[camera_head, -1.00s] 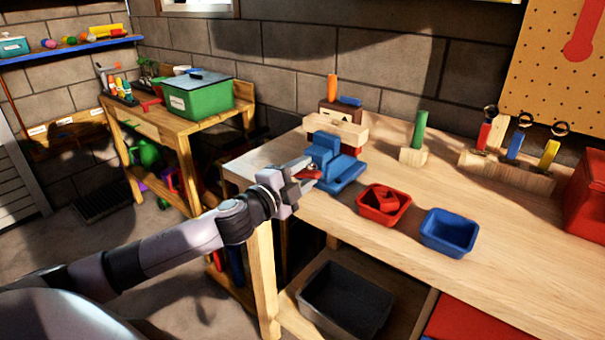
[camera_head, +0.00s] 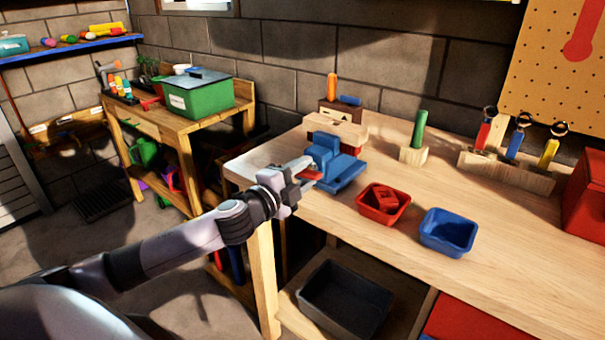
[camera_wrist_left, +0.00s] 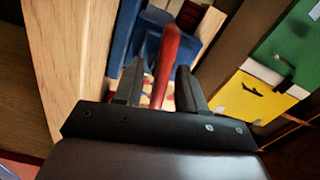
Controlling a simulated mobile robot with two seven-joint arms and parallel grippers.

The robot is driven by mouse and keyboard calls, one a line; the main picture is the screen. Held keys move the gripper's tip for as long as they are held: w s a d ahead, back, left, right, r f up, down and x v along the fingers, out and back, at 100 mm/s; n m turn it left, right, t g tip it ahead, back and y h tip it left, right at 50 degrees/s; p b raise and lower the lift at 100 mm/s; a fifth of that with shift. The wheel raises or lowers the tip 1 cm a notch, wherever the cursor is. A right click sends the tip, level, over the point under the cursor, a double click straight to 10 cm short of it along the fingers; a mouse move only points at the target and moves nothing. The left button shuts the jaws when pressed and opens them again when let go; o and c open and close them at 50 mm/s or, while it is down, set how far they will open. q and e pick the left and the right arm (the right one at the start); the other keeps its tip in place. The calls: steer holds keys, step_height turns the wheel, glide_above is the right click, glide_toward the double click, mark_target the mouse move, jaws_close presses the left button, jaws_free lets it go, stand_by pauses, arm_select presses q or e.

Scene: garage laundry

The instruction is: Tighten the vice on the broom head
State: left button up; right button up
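The blue vice (camera_head: 338,166) is fixed at the left end of the wooden workbench. It also shows in the left wrist view (camera_wrist_left: 128,32). Its red handle (camera_head: 310,175) is on the side facing my left gripper. A pale wooden block with a dark red part beneath, apparently the broom head (camera_head: 337,128), is at the far side of the vice; I cannot tell how tightly it is held. My left gripper (camera_head: 304,172) is at the handle. In the left wrist view the red handle (camera_wrist_left: 168,58) passes between its open fingers, with gaps visible. My right gripper is out of view.
A red bin (camera_head: 370,211) holding a red piece and a blue bin (camera_head: 446,243) stand right of the vice. A wooden block with a green peg (camera_head: 413,155) and a tool rack (camera_head: 510,170) are behind. A grey tub (camera_head: 345,300) sits below the benchtop.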

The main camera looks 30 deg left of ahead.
mark_target(300, 177)
arm_select(q)
steer(key=s, duration=0.3)
steer(key=s+b, duration=0.1)
steer(key=s, duration=0.1)
steer(key=shift+s+a+f, duration=0.1)
steer(key=shift+s+a, duration=0.15)
steer(key=shift+s, duration=0.85)
